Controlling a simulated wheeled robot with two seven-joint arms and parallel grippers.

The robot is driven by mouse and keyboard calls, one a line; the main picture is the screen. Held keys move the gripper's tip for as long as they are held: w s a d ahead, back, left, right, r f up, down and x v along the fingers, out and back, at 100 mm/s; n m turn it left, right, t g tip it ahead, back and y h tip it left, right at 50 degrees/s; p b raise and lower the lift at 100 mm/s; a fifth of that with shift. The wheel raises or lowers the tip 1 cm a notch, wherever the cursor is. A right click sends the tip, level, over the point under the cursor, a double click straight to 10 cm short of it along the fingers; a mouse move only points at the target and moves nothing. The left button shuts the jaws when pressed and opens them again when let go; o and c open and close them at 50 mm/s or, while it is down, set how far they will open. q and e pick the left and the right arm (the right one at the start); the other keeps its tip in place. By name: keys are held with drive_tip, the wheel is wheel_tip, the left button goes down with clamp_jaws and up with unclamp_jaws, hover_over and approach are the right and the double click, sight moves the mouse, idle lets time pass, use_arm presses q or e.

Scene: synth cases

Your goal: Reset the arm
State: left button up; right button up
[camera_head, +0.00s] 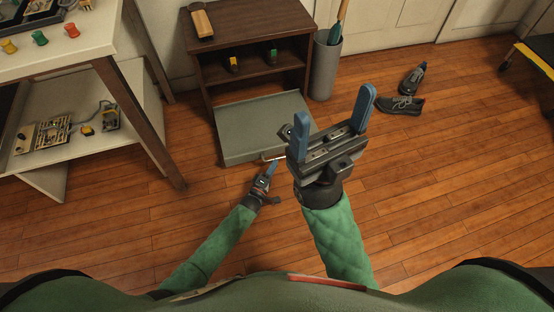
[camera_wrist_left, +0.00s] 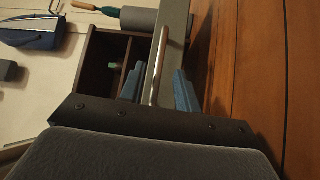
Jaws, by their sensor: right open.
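My left gripper (camera_head: 268,170) is low, at the front edge of the grey fold-down door (camera_head: 262,120) of a dark brown cabinet (camera_head: 258,22). In the left wrist view, its blue fingers (camera_wrist_left: 160,90) stand apart, with the door's metal bar handle (camera_wrist_left: 157,65) showing between them. I see a gap on each side of the handle, so the fingers do not appear to grip it. My right gripper (camera_head: 332,122) is raised in the middle of the head view, its two blue fingers wide apart and empty.
A light table (camera_head: 60,62) with a lower shelf stands at the left. A grey cylindrical bin (camera_head: 324,70) stands right of the cabinet. Dark shoes (camera_head: 400,104) lie on the wooden floor farther right. The floor at the lower right is clear.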

use_arm(q)
drive_tip(key=shift+v, duration=1.5)
